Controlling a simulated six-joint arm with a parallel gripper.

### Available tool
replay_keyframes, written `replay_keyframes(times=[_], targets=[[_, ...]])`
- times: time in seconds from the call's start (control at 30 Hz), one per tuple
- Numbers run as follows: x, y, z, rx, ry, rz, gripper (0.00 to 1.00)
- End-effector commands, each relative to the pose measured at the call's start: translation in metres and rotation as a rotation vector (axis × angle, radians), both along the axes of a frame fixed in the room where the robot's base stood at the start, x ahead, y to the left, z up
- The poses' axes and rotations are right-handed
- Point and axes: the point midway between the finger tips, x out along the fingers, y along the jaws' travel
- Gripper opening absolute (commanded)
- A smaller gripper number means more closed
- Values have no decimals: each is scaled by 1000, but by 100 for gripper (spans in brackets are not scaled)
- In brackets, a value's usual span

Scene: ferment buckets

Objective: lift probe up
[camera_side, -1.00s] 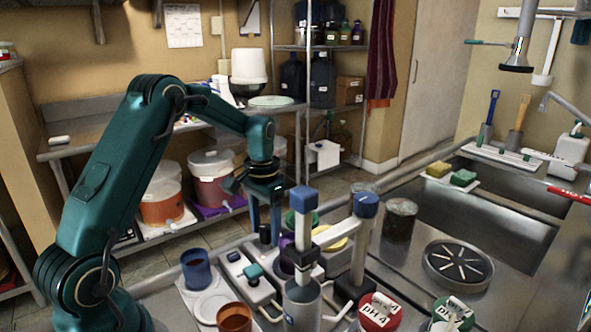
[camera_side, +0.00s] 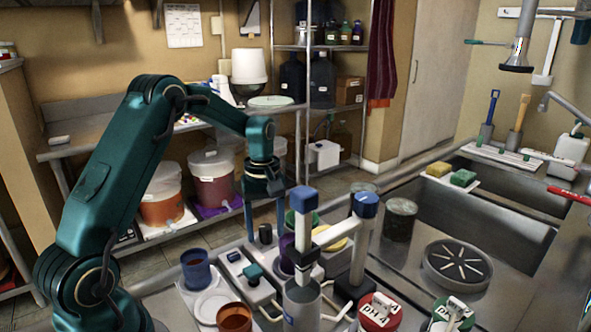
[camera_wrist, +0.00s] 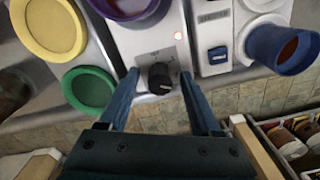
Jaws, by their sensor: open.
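The probe (camera_side: 303,225) is an upright white shaft with a blue cap, joined by a side arm to a stand with a blue-topped post (camera_side: 362,235). Its lower end goes into a grey cup (camera_side: 302,303), where its tip is hidden. My gripper (camera_side: 266,228) is open, left of and behind the probe, with its fingers pointing down. In the wrist view my gripper (camera_wrist: 160,80) has its fingers apart on either side of a black knob (camera_wrist: 160,79) on a white device panel. It does not hold the knob. I cannot make out the probe in the wrist view.
A blue cup (camera_side: 196,270) and a brown-filled cup (camera_side: 234,318) stand on the left of the counter. Red (camera_side: 380,311) and green (camera_side: 453,313) labelled containers stand at the front right. A round drain (camera_side: 458,266) and a sink lie to the right.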

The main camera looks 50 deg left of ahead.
Motion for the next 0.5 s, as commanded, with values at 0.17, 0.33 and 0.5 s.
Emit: replay_keyframes(times=[0.17,0.33,0.5], targets=[[0,0,0,0,0,31,65],[0,0,0,0,0,31,65],[0,-3,5,4,-8,10,65]])
